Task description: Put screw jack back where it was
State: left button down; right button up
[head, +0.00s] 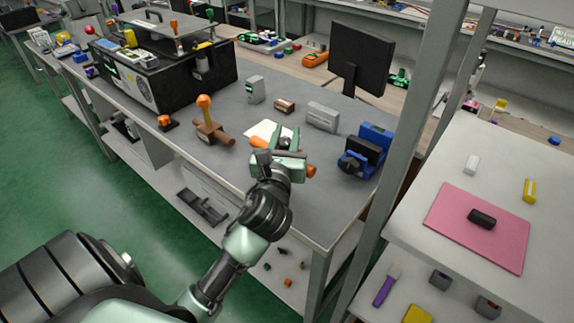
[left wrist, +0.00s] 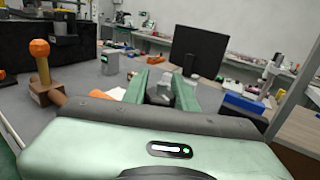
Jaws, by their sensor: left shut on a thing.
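My left gripper (head: 284,143) is over the front part of the grey workbench, in front of the monitor. A white sheet (head: 262,130) lies just behind the gripper. An orange thing (head: 258,142) shows beside the fingers, partly hidden. My right gripper is not in view.
A blue vise-like fixture (head: 367,150) stands right of the gripper. A brown lever fixture with an orange knob (head: 208,122) stands left. Grey boxes (head: 322,117) and the monitor (head: 361,55) are behind. A pink mat (head: 480,250) with a dark block lies on the right table, beyond a grey post.

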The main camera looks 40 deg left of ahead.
pick_arm(q)
notch_tip(320, 180, down, 3)
jog(key=shift+f+b, duration=0.15)
jog(key=shift+b, duration=0.15)
notch_tip(320, 180, down, 4)
jog(key=shift+b, duration=0.65)
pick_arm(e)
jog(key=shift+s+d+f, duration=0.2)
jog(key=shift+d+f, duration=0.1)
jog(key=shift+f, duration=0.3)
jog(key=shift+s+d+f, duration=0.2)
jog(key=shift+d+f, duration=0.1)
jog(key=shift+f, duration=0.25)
pick_arm(q)
jog(key=c, duration=1.1)
grip_release()
jog(key=shift+f, duration=0.15)
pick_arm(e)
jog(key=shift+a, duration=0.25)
